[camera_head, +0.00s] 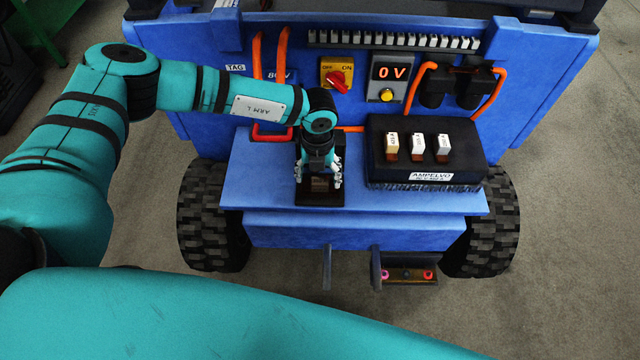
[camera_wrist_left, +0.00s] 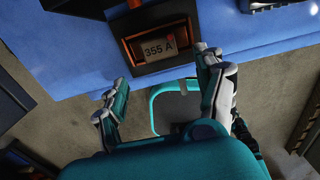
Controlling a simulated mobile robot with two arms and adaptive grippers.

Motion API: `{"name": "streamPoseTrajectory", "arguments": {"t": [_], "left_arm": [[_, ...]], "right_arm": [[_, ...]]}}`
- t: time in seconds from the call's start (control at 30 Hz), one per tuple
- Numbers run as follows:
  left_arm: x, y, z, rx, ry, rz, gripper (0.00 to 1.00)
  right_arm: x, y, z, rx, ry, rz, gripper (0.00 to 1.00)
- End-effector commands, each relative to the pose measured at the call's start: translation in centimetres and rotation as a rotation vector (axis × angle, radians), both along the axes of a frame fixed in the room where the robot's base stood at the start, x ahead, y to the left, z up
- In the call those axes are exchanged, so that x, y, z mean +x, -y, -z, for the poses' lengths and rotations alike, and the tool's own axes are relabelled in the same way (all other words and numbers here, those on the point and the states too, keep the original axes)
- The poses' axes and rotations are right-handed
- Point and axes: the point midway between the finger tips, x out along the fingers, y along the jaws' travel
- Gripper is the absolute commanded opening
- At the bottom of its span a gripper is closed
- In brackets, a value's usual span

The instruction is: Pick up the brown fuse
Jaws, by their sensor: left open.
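A brownish fuse (camera_wrist_left: 158,48) marked "355 A" sits in a black holder (camera_wrist_left: 135,20) in the left wrist view. In the head view the fuse (camera_head: 320,185) shows small and dim in the same holder (camera_head: 322,200) on the blue ledge. My left gripper (camera_head: 319,178) points down over the holder, its fingers on either side of the fuse. In the left wrist view the gripper (camera_wrist_left: 160,72) is open, with a wide empty gap between its fingers. Contact with the fuse cannot be told. My right gripper does not show.
The blue ledge (camera_head: 260,175) is bare at left.

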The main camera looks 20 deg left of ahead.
Motion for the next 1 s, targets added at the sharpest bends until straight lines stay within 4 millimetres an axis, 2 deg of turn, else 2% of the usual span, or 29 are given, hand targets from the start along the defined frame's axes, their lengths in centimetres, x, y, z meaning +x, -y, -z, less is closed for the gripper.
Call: {"name": "streamPoseTrajectory", "arguments": {"t": [0.17, 0.43, 0.73, 0.77, 1.0], "left_arm": [[0.1, 0.0, 1.2, 0.001, -0.001, -0.001, 0.71], [0.6, 0.2, 5.0, 0.001, -0.002, -0.001, 0.71], [0.7, 0.2, 5.6, 0.000, -0.001, -0.001, 0.71], [0.7, 0.2, 5.6, 0.000, -0.001, -0.001, 0.70], [0.7, 0.2, 5.6, 0.000, -0.001, -0.001, 0.38]], "right_arm": [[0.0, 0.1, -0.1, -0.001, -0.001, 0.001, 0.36], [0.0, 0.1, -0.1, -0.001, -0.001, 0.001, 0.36], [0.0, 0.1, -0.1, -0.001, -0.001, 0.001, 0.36], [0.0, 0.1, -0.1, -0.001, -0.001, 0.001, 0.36], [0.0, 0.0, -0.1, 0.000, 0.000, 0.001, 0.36]]}}
